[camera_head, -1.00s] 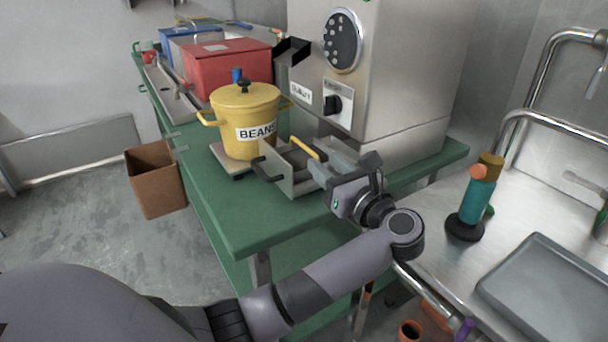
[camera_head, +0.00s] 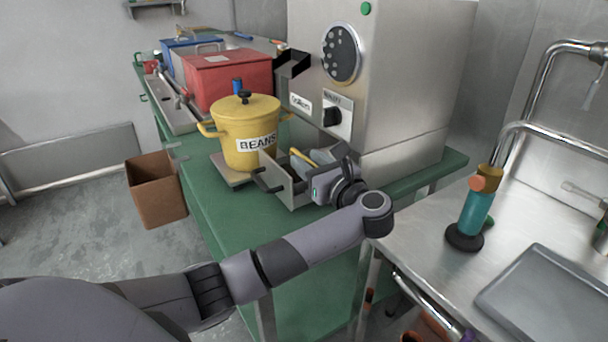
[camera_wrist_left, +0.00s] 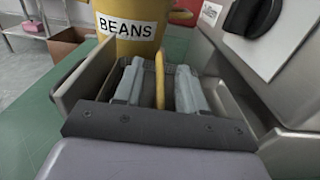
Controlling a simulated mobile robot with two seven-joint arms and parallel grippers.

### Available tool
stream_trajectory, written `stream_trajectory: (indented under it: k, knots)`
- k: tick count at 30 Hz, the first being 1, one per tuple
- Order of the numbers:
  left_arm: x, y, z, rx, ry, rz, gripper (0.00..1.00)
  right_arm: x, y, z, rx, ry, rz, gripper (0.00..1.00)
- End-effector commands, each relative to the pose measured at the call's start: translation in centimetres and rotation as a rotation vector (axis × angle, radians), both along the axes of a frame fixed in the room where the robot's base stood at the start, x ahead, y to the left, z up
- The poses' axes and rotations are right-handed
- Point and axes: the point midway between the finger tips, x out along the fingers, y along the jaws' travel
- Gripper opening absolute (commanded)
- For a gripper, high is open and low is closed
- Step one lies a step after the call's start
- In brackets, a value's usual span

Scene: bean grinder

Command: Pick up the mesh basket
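A yellow handle (camera_head: 303,157), likely of the mesh basket, rises inside a grey metal drawer (camera_head: 277,180) at the foot of the grinder. My left gripper (camera_wrist_left: 158,82) reaches into the drawer from the right in the head view (camera_head: 312,157). In the left wrist view its two pale fingers are open, one on each side of the yellow handle (camera_wrist_left: 160,78), with gaps visible. My right gripper is not in view.
A yellow pot labelled BEANS (camera_head: 247,130) stands close beside the drawer. The steel grinder (camera_head: 405,70) rises behind it. A red box (camera_head: 228,80) is farther back on the green table (camera_head: 225,222). A sink counter with a tray (camera_head: 550,300) lies right.

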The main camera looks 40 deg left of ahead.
Motion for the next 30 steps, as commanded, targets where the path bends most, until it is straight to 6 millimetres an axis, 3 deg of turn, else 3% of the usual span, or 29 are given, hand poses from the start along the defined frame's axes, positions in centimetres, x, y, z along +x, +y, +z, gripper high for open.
stream_trajectory:
  k: [2,3,6,19,28,30]
  knots:
    - [0.0,0.0,0.0,0.0,0.0,0.0,0.4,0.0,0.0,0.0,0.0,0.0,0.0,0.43]
    - [0.0,0.0,0.0,0.0,0.0,0.0,0.27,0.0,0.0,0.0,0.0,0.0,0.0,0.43]
    - [0.0,0.0,0.0,0.0,0.0,0.0,0.0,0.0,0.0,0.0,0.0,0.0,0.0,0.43]
    - [0.0,-0.1,0.4,0.0,-0.002,-0.001,0.0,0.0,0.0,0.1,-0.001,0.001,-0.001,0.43]
    - [0.5,-0.1,3.8,-0.003,-0.005,-0.001,0.0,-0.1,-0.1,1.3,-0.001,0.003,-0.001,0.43]
    - [0.5,-0.2,3.6,0.0,-0.003,-0.001,0.0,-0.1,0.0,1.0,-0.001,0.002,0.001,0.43]
